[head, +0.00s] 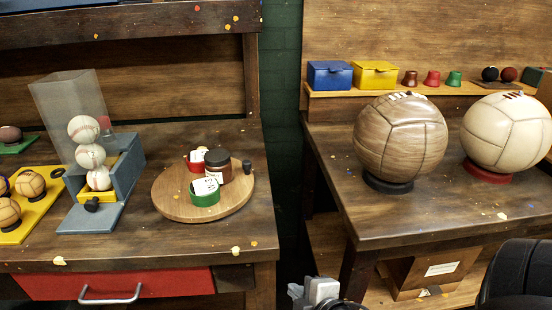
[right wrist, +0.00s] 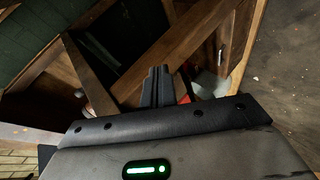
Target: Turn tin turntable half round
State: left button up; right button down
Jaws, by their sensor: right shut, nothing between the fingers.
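The turntable (head: 165,197) is a round wooden disc on the left bench. It carries a red tin (head: 193,164), a green tin (head: 205,197) with a white label, and a dark brown jar (head: 217,163) with a black lid. A small black knob (head: 247,166) stands at its right rim. Part of my right gripper (head: 318,293) shows at the bottom edge of the head view, below and right of the turntable and apart from it. In the right wrist view its fingers (right wrist: 158,76) are together and empty. My left gripper is not in view.
The left bench (head: 150,240) has a red drawer (head: 115,283) below. A ball dispenser (head: 123,170) stands left of the turntable. A gap separates it from the right bench (head: 420,215), which bears two large balls, one brown (head: 400,140) and one cream (head: 507,132).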

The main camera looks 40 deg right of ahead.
aim_at(250, 165)
jog(key=w+d+r+n+t+h+p, duration=0.1)
jog(key=w+d+r+n+t+h, duration=0.15)
jog(key=d+r+n, duration=0.45)
jog(key=w+d+r+n+t+h+p, duration=0.2)
jog(key=w+d+r+n+t, duration=0.15)
jog(key=r, duration=0.65)
jog(key=w+a+n+y, duration=0.1)
jog(key=w+n+y, duration=0.1)
jog(key=w+n, duration=0.3)
jog(key=w+a+n+y, duration=0.1)
jog(key=w+n+y, duration=0.2)
jog(key=w+n, duration=0.2)
jog(key=w+a+n+y+p, duration=0.1)
jog(key=w+n+y, duration=0.2)
jog(key=w+n, duration=0.2)
jog(key=shift+a+f, duration=0.35)
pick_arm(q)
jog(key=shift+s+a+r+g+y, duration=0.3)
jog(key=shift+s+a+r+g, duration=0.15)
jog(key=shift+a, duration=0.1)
pick_arm(e)
jog(key=shift+w+a+f, duration=0.1)
jog(key=shift+w+f, duration=0.05)
jog(key=shift+w, duration=0.7)
